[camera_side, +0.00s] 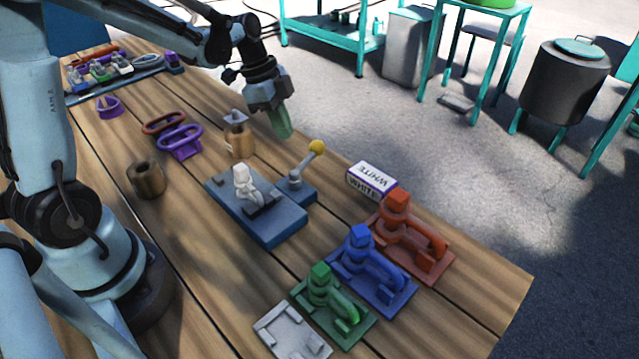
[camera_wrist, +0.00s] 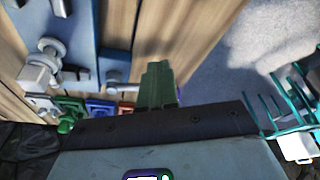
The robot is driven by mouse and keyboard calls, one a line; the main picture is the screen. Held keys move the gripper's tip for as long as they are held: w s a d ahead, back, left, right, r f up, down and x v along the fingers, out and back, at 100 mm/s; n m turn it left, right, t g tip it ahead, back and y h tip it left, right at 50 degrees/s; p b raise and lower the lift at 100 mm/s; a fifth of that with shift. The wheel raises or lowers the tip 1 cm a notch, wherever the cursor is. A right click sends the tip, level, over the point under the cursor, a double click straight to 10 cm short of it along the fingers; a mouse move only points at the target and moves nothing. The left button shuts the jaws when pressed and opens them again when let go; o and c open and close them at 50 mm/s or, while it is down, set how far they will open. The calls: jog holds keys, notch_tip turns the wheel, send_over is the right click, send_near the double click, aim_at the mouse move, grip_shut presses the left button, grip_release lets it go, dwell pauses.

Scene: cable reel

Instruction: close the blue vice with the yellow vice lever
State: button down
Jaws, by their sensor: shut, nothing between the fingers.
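The blue vice (camera_side: 275,227) lies flat on the wooden table, with a white piece (camera_side: 243,186) standing on it. Its grey lever (camera_side: 301,167) leans up and right, ending in a yellow ball knob (camera_side: 316,147). The vice also shows at the upper left of the wrist view (camera_wrist: 85,25); no yellow knob can be made out there. My gripper (camera_side: 284,132) hangs above the table, up and left of the knob in the side view and apart from it. Its green fingers (camera_wrist: 156,86) are shut with nothing between them. Whether the vice jaws touch the white piece is unclear.
A box marked WHITE (camera_side: 371,180) stands right of the lever. Red (camera_side: 411,235), blue (camera_side: 372,270) and green (camera_side: 332,305) fixtures line the near right. A wooden cylinder (camera_side: 238,140) and purple rings (camera_side: 180,140) stand behind the vice. The table's far edge is close.

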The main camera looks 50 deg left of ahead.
aim_at(320, 143)
jog(key=shift+w+d+f, duration=0.15)
jog(key=shift+w+d, duration=0.3)
jog(key=shift+d, duration=0.35)
jog(key=shift+w+d+f, duration=0.1)
jog(key=shift+w+d, duration=0.3)
jog(key=shift+d, duration=0.4)
jog(key=w+d+m, duration=0.1)
jog(key=m, duration=0.1)
jog(key=d+m+g, duration=0.1)
jog(key=m, duration=0.1)
jog(key=shift+w+d, duration=0.35)
jog(key=shift+d, duration=0.05)
jog(key=shift+w+d, duration=0.15)
jog(key=shift+d, duration=0.4)
